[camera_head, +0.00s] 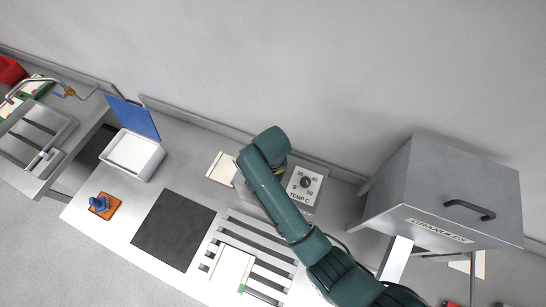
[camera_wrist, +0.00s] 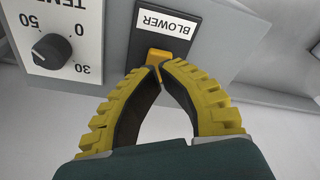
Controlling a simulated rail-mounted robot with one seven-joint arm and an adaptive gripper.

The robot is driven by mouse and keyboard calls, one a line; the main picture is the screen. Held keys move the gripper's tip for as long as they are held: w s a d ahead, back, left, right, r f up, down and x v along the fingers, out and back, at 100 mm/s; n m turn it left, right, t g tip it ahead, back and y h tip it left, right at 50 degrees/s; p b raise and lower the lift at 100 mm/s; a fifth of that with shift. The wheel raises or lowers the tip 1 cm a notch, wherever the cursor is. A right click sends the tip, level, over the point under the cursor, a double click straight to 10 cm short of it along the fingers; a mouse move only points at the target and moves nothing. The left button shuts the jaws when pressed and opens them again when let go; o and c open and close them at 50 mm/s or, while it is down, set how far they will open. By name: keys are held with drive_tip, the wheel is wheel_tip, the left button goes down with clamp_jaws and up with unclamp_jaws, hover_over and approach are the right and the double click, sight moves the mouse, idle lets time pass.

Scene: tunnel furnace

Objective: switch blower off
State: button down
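The blower switch is a small orange rocker (camera_wrist: 158,56) on a black plate under an upside-down BLOWER label (camera_wrist: 165,23) in the wrist view. My gripper (camera_wrist: 157,71) has its two yellow ribbed fingers brought together at the tips, right at the switch's near edge. The tips cover part of the switch. A sliver of orange shows between them; whether they pinch it I cannot tell. In the head view my green arm reaches to the control box (camera_head: 319,200) against the wall and hides the blower switch and most of my gripper.
A TEMP C dial (camera_wrist: 52,51) sits beside the blower plate; it also shows in the head view (camera_head: 306,182). A grey GRANULES bin (camera_head: 440,190) stands right of the box. A slatted rack (camera_head: 262,243), black mat (camera_head: 173,229) and white blue-lidded box (camera_head: 133,154) lie left.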

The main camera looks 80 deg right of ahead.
drive_tip(key=shift+f+b, duration=0.65)
drive_tip(key=shift+f, duration=0.75)
idle(0.4)
drive_tip(key=shift+r, duration=0.1)
wheel_tip(320, 180, up, 3)
drive_tip(key=p, duration=0.3)
drive_tip(key=shift+r, duration=1.95)
drive_tip(key=shift+w, duration=0.1)
